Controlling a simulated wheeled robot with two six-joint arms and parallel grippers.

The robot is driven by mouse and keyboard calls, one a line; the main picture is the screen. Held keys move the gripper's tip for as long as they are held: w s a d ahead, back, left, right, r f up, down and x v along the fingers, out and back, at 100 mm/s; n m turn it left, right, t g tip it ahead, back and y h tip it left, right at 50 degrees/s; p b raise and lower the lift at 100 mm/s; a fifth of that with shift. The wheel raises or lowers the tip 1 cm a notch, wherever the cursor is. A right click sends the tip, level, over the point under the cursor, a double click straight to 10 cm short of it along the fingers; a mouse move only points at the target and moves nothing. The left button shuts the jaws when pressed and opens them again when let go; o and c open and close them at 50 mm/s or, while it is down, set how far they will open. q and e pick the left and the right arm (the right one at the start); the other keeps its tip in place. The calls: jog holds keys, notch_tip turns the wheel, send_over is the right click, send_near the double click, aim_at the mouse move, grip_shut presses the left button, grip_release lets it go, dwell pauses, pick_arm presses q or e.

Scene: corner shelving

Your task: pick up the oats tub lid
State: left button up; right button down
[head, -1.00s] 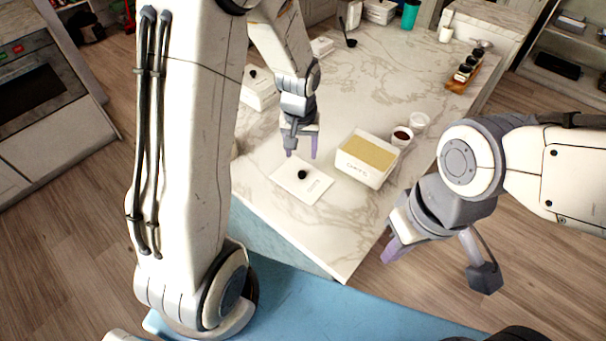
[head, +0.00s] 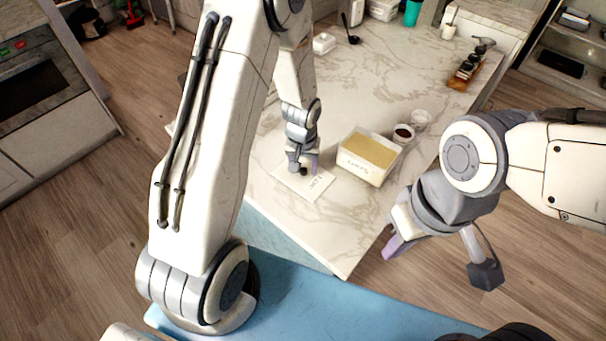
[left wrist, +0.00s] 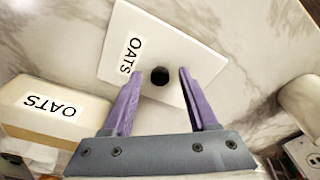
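The oats tub lid (head: 318,186) is a flat white square with a black round knob and an OATS label. It lies on the marble counter, and in the left wrist view the lid (left wrist: 150,35) fills the upper middle. My left gripper (head: 303,169) is low over the lid, and in the left wrist view its open purple fingers (left wrist: 158,80) stand on either side of the knob (left wrist: 160,76), with gaps. The open oats tub (head: 366,160), filled with tan oats, stands just right of the lid. My right gripper (head: 436,262) is open and empty, off the counter's right edge.
Two small white cups, one with dark contents (head: 403,134), stand behind the tub. A wooden rack of jars (head: 465,75) is at the far right. A black ladle (head: 348,32) and white boxes are at the back. The counter's front corner (head: 338,262) is clear.

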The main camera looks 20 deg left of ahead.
pick_arm(q)
grip_shut()
jog(key=shift+r, duration=0.15)
